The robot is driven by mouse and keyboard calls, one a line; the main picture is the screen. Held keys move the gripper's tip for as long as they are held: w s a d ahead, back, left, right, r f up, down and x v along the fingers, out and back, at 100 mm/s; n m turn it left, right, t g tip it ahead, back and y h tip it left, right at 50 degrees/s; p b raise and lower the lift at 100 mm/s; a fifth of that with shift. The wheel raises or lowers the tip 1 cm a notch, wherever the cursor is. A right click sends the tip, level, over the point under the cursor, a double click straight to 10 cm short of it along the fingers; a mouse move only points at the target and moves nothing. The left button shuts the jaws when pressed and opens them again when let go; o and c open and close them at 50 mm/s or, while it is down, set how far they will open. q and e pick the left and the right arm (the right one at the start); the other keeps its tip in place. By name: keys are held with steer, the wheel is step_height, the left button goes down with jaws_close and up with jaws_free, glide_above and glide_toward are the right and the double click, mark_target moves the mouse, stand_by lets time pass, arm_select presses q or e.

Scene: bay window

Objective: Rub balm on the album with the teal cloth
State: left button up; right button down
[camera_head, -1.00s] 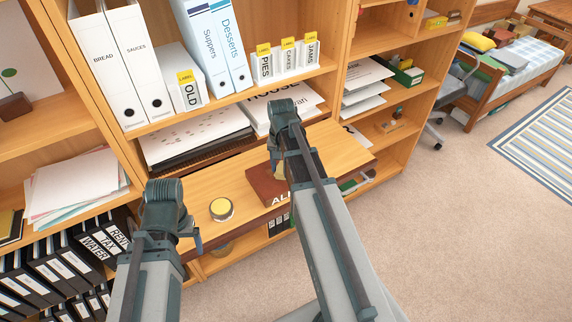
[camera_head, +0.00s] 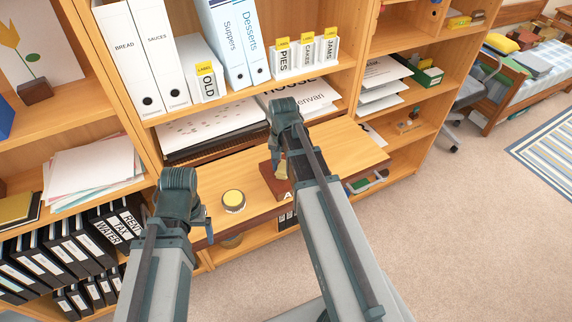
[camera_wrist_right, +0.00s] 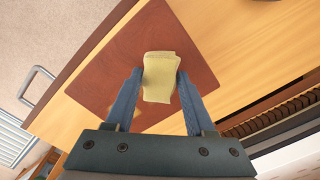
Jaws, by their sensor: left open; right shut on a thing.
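The album (camera_head: 267,178) is a flat red-brown book lying on the wooden desk ledge, partly hidden by my right arm; its cover (camera_wrist_right: 195,45) fills the middle of the right wrist view. My right gripper (camera_head: 281,163) is over it, shut on a folded pale yellow cloth (camera_wrist_right: 159,77), which also shows in the head view (camera_head: 281,172). I cannot tell whether the cloth touches the cover. No teal cloth shows. A round tin with a yellow top (camera_head: 233,200), likely the balm, stands on the ledge left of the album. My left gripper (camera_head: 207,228) is open and empty near the ledge's front edge.
The ledge (camera_head: 335,150) is bare right of the album. Above it are papers (camera_head: 215,128), white binders (camera_head: 150,60) and small labelled boxes (camera_head: 207,80). Black binders (camera_head: 70,250) fill the lower left shelf. Open carpet (camera_head: 460,230) lies to the right.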

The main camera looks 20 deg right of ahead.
steer(key=shift+s+a+f, duration=0.1)
steer(key=shift+s+a, duration=0.05)
steer(key=shift+a, duration=1.3)
steer(key=shift+w, duration=0.5)
steer(key=shift+d, duration=1.8)
steer(key=shift+d, duration=0.1)
steer(key=shift+w+d, duration=0.2)
steer(key=shift+d, duration=1.55)
steer(key=shift+d, duration=0.1)
steer(key=shift+w+d, duration=0.1)
steer(key=shift+d, duration=1.6)
